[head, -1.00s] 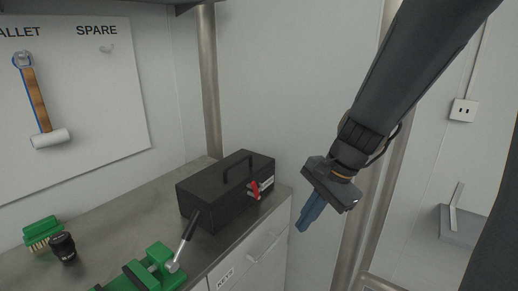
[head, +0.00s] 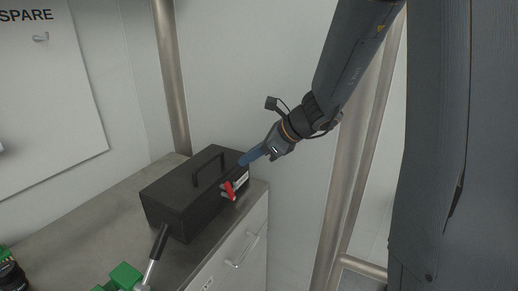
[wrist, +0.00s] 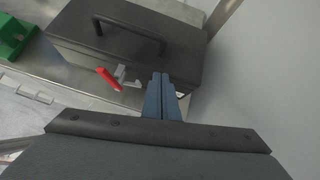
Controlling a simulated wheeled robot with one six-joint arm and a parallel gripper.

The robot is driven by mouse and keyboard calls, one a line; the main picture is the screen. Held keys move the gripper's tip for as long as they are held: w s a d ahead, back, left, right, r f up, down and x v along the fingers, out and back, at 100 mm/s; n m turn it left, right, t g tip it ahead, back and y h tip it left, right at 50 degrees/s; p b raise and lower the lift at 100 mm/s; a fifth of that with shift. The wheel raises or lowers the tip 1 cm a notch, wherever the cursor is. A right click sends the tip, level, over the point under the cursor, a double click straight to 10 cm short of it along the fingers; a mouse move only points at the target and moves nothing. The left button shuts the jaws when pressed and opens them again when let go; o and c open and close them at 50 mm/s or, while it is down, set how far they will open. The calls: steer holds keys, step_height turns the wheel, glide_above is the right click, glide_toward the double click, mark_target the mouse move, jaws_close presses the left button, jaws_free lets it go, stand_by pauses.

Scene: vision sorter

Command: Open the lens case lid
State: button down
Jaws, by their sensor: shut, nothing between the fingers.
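The lens case is a black box (head: 180,205) with a lid handle (head: 208,166) on top, standing on the bench near its right end. Its lid looks shut. A red-levered latch (head: 229,190) is on its front face; the red lever also shows in the wrist view (wrist: 108,78). My gripper (head: 245,159) is at the right end of the box, near the upper edge and right of the latch. In the wrist view its blue fingers (wrist: 161,78) are together and empty, in front of the box's face. I cannot tell whether they touch it.
A drawer front (head: 238,250) is below. Steel posts (head: 170,75) stand behind and to the right. A dark round object (head: 10,276) is at far left.

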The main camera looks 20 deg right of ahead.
steer(key=shift+w+a+r+p, duration=0.35)
steer(key=shift+w+a+p, duration=0.25)
steer(key=shift+a, duration=0.3)
steer(key=shift+w+a+r+p, duration=0.3)
steer(key=shift+w+a+p, duration=0.25)
steer(key=shift+a, duration=0.3)
